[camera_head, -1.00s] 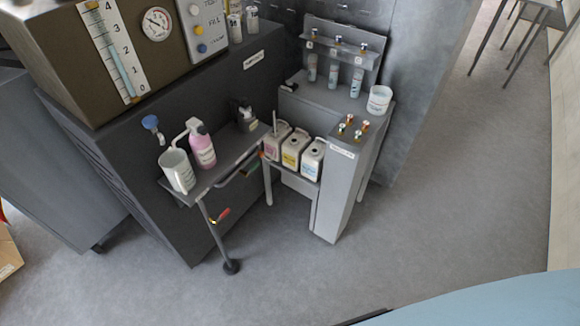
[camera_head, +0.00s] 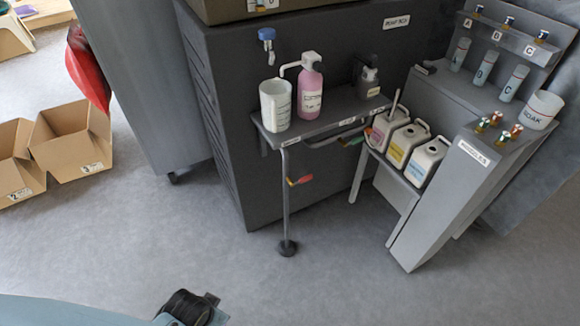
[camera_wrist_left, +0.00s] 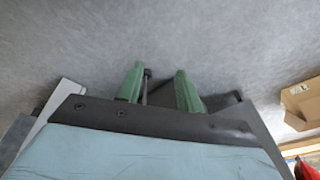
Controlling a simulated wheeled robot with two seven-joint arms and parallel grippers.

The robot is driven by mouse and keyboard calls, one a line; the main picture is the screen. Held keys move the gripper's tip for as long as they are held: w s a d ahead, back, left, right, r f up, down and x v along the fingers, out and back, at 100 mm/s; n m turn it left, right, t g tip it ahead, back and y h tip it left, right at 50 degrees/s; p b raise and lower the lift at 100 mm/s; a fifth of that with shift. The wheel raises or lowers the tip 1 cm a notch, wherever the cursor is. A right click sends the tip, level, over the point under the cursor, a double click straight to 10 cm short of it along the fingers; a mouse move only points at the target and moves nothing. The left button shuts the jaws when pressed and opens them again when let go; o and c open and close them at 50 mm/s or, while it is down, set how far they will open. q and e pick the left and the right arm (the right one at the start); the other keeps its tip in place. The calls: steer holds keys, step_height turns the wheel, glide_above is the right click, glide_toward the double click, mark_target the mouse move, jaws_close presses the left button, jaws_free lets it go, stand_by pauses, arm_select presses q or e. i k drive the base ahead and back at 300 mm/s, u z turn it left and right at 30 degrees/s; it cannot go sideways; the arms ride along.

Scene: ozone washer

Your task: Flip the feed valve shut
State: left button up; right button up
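A small lever with a red handle and yellow end (camera_head: 300,180) sticks out to the right from the thin vertical pipe (camera_head: 286,210) under the grey shelf. A second lever, with red and green parts (camera_head: 352,140), sits under the shelf's right end. I cannot read a label telling which is the feed valve. My left arm comes in at the bottom left, its dark end (camera_head: 190,306) well in front of the pipe. In the left wrist view my left gripper (camera_wrist_left: 159,85) has two green fingers apart, with nothing held; a thin post and its foot (camera_wrist_left: 147,74) show beyond. My right gripper is not in view.
Cardboard boxes (camera_head: 70,140) lie left. Floor before the pipe is clear.

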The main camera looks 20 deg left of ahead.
mark_target(360, 139)
steer(key=k, duration=0.65)
steer(key=z, duration=0.5)
steer(key=i, duration=0.45)
steer(key=z, duration=0.8)
steer(key=i, duration=0.9)
steer(key=u, duration=0.6)
steer(key=i, duration=0.55)
steer(key=u, duration=0.55)
